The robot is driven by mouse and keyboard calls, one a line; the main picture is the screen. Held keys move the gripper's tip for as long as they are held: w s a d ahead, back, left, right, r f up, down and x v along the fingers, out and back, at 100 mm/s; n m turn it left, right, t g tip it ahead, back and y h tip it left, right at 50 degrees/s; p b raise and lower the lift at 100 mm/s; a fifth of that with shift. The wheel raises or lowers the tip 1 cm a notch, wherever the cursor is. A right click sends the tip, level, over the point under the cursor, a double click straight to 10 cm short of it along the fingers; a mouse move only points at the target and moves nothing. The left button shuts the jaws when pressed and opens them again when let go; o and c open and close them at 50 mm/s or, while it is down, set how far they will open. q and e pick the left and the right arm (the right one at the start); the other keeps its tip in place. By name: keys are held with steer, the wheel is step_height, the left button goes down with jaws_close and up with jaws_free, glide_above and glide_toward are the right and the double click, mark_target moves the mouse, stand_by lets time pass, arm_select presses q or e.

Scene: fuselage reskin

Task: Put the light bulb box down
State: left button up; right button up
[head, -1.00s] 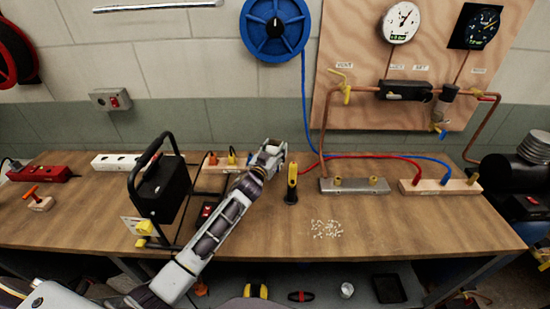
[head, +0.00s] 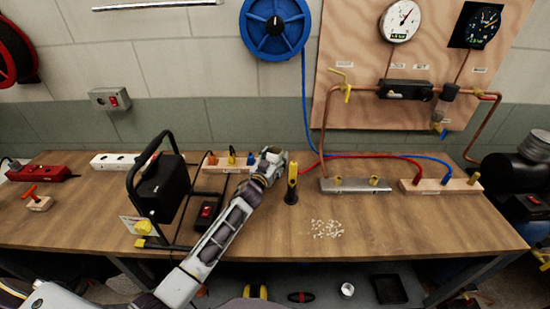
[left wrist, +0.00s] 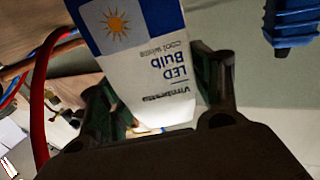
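The light bulb box (left wrist: 140,50) is white and blue with a sun print and the words "LED Bulb". It fills the upper middle of the left wrist view, between the two dark fingers of my left gripper (left wrist: 160,95), which is shut on it. In the head view my left gripper (head: 272,160) is over the back middle of the workbench (head: 400,222). The box cannot be made out there, and the gap below it cannot be judged. My right gripper is not in view.
A yellow and black tool (head: 291,184) stands just right of my left gripper. A wooden block with coloured plugs (head: 228,166) is left of it. A black floodlight (head: 160,188) stands farther left. Small white pieces (head: 327,229) lie toward the front; bare wood surrounds them.

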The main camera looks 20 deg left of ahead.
arm_select(q)
steer(key=shift+o, duration=0.5)
steer(key=shift+r, duration=0.25)
steer(key=shift+s+f, duration=0.1)
steer(key=shift+s, duration=0.4)
steer(key=shift+s+a, duration=0.2)
steer(key=shift+s, duration=1.35)
steer(key=shift+s+a, duration=0.2)
steer(key=shift+s, duration=1.3)
steer(key=shift+s+a, duration=0.2)
steer(key=shift+s, duration=2.2)
steer(key=shift+r, duration=0.2)
